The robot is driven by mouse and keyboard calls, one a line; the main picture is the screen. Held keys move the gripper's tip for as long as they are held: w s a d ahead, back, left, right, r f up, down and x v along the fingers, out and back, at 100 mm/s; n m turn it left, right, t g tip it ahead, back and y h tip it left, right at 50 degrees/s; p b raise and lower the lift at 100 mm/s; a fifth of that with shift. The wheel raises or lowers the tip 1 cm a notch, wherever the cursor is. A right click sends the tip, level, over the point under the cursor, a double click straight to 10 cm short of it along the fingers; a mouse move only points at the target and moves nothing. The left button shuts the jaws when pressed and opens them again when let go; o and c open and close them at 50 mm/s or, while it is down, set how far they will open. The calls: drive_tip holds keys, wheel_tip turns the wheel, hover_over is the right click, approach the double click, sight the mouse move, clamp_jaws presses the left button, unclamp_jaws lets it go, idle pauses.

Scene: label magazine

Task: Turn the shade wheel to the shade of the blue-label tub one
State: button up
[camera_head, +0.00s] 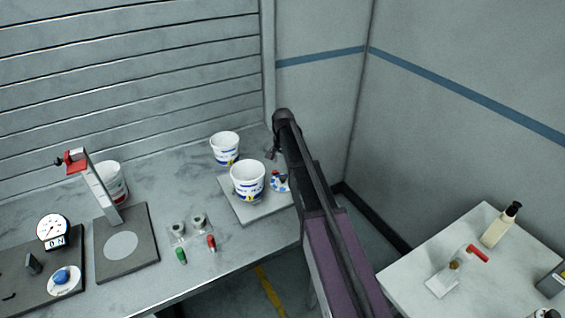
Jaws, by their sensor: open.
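A white tub with a blue label (247,181) stands upright on a pale square board at the back right of the bench. A second blue-labelled tub (225,148) stands behind it. A small disc with blue, red and white patches (280,181) lies right of the front tub, partly hidden by my arm; it may be the shade wheel. A white disc with a blue knob (64,279) sits on the dark panel at far left. My gripper (271,154) shows only as a small dark part beside my arm's end, open, behind the front tub and apart from the disc; my arm hides most of it.
A red-marked tub (112,181) stands behind a lever press (100,190) at left. A gauge (53,228) is on the panel. A clear holder with green and red pieces (190,232) lies mid-bench. A side table (410,280) holds a pump bottle (500,226).

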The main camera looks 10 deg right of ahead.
sight(283, 177)
drive_tip(key=shift+r+p, duration=3.05)
drive_tip(key=shift+r, duration=0.35)
drive_tip(key=s+f+n+b, duration=0.2)
drive_tip(key=s+f+b, duration=0.2)
drive_tip(key=s, duration=0.6)
drive_tip(key=s+f+n+b, duration=0.3)
drive_tip(key=s+f+b, duration=0.2)
drive_tip(key=s, duration=0.5)
drive_tip(key=s+f+n+b, duration=0.2)
drive_tip(key=s+f+b, duration=0.2)
drive_tip(key=s, duration=0.6)
drive_tip(key=shift+s+f, duration=0.2)
drive_tip(key=shift+s, duration=0.15)
